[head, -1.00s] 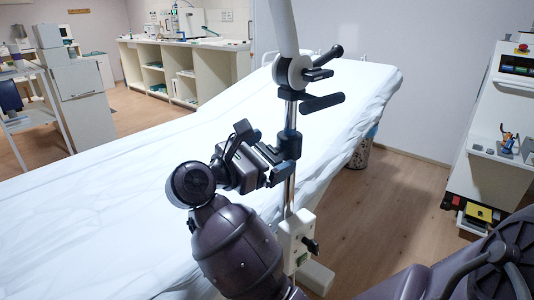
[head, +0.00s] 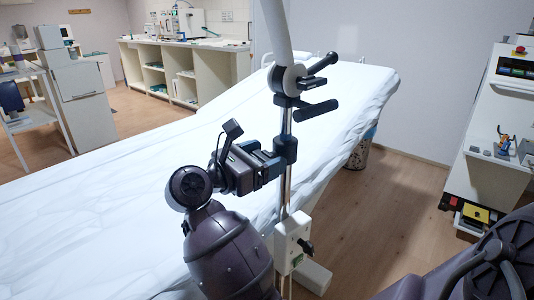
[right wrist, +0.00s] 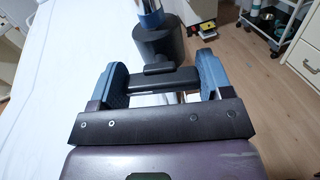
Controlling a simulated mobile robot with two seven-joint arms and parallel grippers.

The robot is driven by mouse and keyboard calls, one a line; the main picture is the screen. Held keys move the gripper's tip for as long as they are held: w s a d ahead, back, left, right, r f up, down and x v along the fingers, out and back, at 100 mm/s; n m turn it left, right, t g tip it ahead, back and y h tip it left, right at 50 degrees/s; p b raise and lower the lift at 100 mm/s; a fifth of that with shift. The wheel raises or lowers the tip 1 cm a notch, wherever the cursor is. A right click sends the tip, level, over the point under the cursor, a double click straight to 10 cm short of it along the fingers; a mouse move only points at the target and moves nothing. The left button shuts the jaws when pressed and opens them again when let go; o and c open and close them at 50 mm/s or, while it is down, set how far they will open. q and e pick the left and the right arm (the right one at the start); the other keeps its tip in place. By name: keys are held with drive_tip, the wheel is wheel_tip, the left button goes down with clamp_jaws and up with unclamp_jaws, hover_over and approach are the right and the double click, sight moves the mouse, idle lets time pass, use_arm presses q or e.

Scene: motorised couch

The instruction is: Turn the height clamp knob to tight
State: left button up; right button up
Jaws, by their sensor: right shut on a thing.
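The height clamp knob is a dark T-shaped handle (right wrist: 162,84) on a black collar (head: 285,148) around the bright metal pole (head: 287,188). In the right wrist view the collar (right wrist: 158,46) stands just beyond the handle. My right gripper (head: 268,162) reaches the collar from the left in the head view. In the right wrist view its two blue-padded fingers (right wrist: 164,80) sit at the two ends of the handle's crossbar, shut on it. In the head view the gripper mostly hides the handle. My left gripper is not in view.
Above the collar, a joint with black levers (head: 318,108) sticks out right. Lower on the pole is a white box with a black knob (head: 306,246). The white-sheeted couch (head: 100,205) lies behind and left. A white cabinet (head: 495,150) stands right; floor between is clear.

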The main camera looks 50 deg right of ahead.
drive_tip(key=shift+r+n, duration=0.15)
drive_tip(key=shift+n, duration=0.25)
drive_tip(key=o, duration=0.9)
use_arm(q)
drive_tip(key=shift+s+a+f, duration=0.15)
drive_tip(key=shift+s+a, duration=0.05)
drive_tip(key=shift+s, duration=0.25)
use_arm(e)
drive_tip(key=shift+a, duration=0.1)
